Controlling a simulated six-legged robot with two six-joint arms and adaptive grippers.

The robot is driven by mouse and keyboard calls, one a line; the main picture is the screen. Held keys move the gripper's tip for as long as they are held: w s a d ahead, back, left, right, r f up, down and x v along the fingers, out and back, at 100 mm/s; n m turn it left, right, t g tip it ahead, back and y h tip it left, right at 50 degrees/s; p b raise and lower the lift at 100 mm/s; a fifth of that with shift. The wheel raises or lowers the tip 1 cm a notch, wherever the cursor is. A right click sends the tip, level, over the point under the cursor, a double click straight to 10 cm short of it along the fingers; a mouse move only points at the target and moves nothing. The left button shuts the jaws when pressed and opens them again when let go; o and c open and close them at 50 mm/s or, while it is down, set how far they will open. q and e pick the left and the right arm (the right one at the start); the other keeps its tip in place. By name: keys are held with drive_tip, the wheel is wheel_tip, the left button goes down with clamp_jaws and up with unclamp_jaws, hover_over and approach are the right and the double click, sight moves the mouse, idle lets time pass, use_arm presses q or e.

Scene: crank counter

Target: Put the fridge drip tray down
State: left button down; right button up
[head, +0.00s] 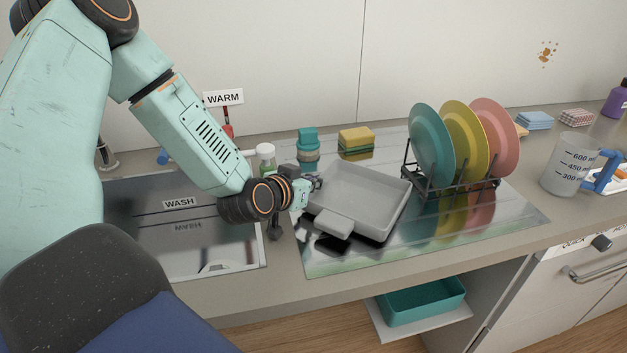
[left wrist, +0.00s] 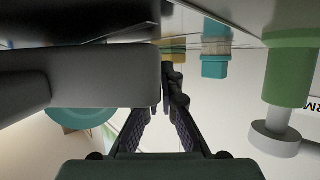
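The grey drip tray (head: 362,195), a shallow rectangular pan with a blocky front tab, is at the shiny metal drainboard (head: 470,235), level or nearly so. Dark reflections show under its front; I cannot tell whether it touches the metal. My left gripper (head: 313,184) is at the tray's left wall, its fingers nearly together and apparently shut on that wall. In the left wrist view the fingers (left wrist: 167,95) converge beside the grey tray (left wrist: 80,78), which hides part of one finger. My right gripper is not in view.
A dish rack (head: 455,188) with upright plates stands right of the tray. The sink (head: 190,245) is at left. A measuring jug (head: 572,165) is at right. A teal bin (head: 421,302) sits below the counter.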

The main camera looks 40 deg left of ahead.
use_arm(q)
drive_tip(key=shift+s+a+f, duration=0.1)
drive_tip(key=shift+f, duration=0.15)
drive_tip(key=c, duration=1.5)
unclamp_jaws()
drive_tip(key=shift+f, duration=0.1)
drive_tip(key=shift+a+r+p, duration=0.1)
drive_tip(key=shift+r+p, duration=0.45)
drive_tip(key=shift+r, duration=0.1)
drive_tip(key=shift+s+a+p, duration=0.1)
drive_tip(key=shift+s+p, duration=0.15)
drive_tip(key=shift+p, duration=0.05)
drive_tip(key=p+v, duration=0.1)
drive_tip(key=v, duration=0.1)
drive_tip(key=p+v, duration=0.2)
drive_tip(key=v, duration=0.1)
drive_tip(key=shift+r, duration=0.3)
drive_tip(key=p+v, duration=0.5)
drive_tip(key=p, duration=0.1)
drive_tip(key=shift+s, duration=0.35)
drive_tip(key=shift+s+r, duration=0.1)
drive_tip(key=shift+s, duration=0.1)
